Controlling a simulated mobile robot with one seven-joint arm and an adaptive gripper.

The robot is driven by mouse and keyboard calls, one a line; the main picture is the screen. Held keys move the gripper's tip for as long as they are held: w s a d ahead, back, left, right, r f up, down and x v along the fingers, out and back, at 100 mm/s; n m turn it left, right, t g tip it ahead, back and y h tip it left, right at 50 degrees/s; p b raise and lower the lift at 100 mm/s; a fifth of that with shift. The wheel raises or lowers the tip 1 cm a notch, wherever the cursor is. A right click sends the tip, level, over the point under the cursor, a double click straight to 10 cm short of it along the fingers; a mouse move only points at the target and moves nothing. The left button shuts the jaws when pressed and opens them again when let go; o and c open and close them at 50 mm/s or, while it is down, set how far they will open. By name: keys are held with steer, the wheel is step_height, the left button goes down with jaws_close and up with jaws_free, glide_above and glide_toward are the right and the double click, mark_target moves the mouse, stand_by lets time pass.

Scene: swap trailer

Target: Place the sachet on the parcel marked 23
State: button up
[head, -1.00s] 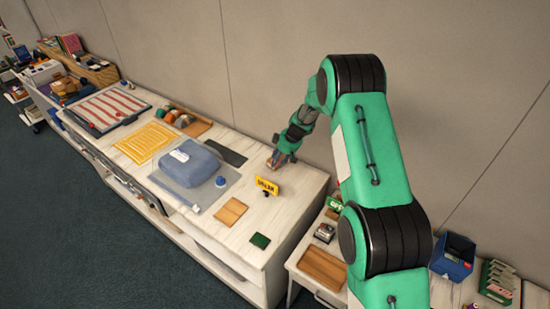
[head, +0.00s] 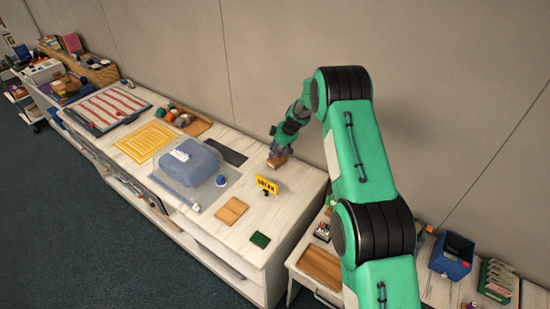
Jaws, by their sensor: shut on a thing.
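My gripper (head: 279,153) is at the back right of the white counter, near the wall. It is shut on a small brown thing (head: 277,162), which may be the sachet; it is too small to identify surely. The thing is at or just above the counter top; I cannot tell which. A soft blue parcel (head: 187,168) with a white label lies on a grey mat, left of my gripper. Its marking is too small to read, and no 23 is legible anywhere.
A yellow sign (head: 266,185) stands just in front of my gripper. A blue-capped item (head: 221,181), brown board (head: 232,211) and green square (head: 260,240) are nearby. The wall is close behind.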

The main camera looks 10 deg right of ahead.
mark_target(277, 155)
steer(key=shift+f, duration=1.65)
steer(key=shift+s+f, duration=0.1)
